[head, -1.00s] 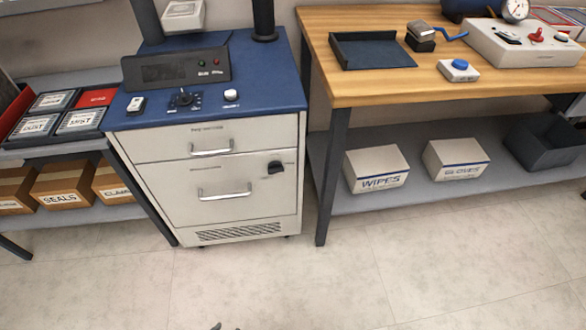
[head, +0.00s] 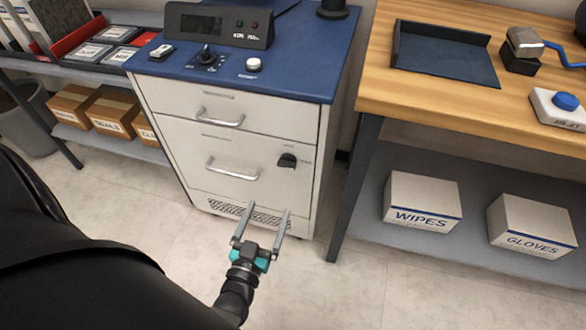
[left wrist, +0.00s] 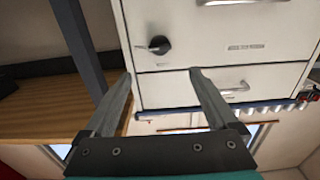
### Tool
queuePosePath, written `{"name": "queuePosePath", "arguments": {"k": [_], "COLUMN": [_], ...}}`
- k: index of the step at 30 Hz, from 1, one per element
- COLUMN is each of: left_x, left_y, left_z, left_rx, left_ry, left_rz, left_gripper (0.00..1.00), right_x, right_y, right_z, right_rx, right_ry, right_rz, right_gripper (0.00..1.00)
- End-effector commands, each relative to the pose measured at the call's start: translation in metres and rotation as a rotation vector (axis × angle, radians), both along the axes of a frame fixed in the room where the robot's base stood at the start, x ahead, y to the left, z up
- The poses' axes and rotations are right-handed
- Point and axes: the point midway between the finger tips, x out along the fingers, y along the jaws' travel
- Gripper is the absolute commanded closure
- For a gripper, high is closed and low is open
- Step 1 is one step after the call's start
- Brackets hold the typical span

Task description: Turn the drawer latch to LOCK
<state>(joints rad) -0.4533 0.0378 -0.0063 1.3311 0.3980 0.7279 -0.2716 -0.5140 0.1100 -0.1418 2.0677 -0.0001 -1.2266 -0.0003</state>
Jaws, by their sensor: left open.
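The drawer latch (head: 287,160) is a small black knob on the right side of the white cabinet's lower drawer (head: 225,145). Small labels beside it are too small to read. In the left wrist view, which is upside down, the latch (left wrist: 159,45) shows as a round black knob with a bar pointing left in the picture. My left gripper (head: 267,210) is open and empty, below and in front of the latch, apart from it. In the wrist view the latch lies beyond the gap between the fingertips (left wrist: 162,76). My right gripper is not in view.
A wooden table (head: 450,85) stands right of the cabinet, its leg (head: 355,190) close by. Boxes marked WIPES (head: 422,201) and GLOVES (head: 530,227) sit on its lower shelf. The cabinet's blue top (head: 300,60) carries a dial (head: 207,57). Floor before the cabinet is clear.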

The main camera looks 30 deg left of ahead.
Motion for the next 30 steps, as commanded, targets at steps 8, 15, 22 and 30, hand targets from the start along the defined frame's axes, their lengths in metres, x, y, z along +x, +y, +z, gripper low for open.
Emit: {"name": "queuePosePath", "arguments": {"k": [8, 15, 22, 30], "left_x": [0.048, 0.086, 0.121, 0.136], "left_y": [0.011, 0.020, 0.029, 0.032], "left_z": [-0.001, -0.001, -0.002, -0.001], "left_rx": [0.000, 0.000, 0.000, 0.002], "left_ry": [-0.003, -0.002, 0.002, 0.001], "left_rz": [-0.002, -0.002, -0.002, -0.003], "left_gripper": [0.07, 0.07, 0.07, 0.07], "right_x": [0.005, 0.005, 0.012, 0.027], "right_y": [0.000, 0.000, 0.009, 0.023], "right_z": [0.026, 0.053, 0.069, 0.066], "right_rx": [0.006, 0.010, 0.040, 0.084], "right_ry": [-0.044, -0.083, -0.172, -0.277], "right_rz": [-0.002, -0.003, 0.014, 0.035], "right_gripper": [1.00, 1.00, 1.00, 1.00]}}
